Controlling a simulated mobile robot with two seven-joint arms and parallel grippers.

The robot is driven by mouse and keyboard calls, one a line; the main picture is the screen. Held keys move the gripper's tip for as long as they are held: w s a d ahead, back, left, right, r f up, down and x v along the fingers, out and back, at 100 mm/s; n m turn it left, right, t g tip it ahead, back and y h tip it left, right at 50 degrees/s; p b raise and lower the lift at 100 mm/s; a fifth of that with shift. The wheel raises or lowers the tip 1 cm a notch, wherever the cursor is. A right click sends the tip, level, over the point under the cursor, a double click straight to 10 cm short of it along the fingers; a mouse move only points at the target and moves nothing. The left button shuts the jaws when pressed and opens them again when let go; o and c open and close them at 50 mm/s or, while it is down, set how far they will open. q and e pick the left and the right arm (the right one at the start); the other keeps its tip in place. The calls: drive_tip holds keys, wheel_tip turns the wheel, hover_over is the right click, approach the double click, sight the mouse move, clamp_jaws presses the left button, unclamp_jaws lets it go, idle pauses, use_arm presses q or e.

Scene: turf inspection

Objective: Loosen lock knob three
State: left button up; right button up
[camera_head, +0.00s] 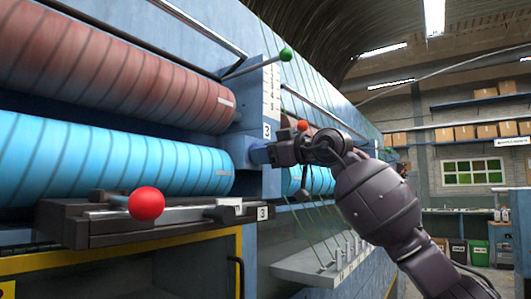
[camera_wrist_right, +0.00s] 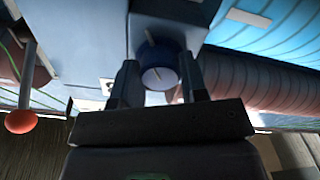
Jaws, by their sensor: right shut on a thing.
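Lock knob three (camera_head: 259,155) is a blue round knob on the blue machine post, just below a white label marked 3 (camera_head: 267,131). My right gripper (camera_head: 272,153) comes in from the right and is shut on the knob. In the right wrist view the knob (camera_wrist_right: 158,62) shows a pale face with a light mark on its blue rim. The right gripper's two dark fingers (camera_wrist_right: 161,82) stand on either side of it there. In the head view the gripper hides part of the knob. My left gripper is not in view.
Red and bright blue rollers (camera_head: 110,160) fill the left. A red ball handle (camera_head: 147,203) sits on a dark slide below them. A green-tipped lever (camera_head: 285,55) stands above the post. Another red ball (camera_head: 303,125) is close behind my right gripper.

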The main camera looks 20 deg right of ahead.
idle(0.4)
drive_tip(key=o, duration=0.9)
drive_tip(key=shift+o, duration=0.2)
drive_tip(key=b+v, duration=0.2)
drive_tip(key=v, duration=0.8)
drive_tip(key=shift+s+d, duration=0.3)
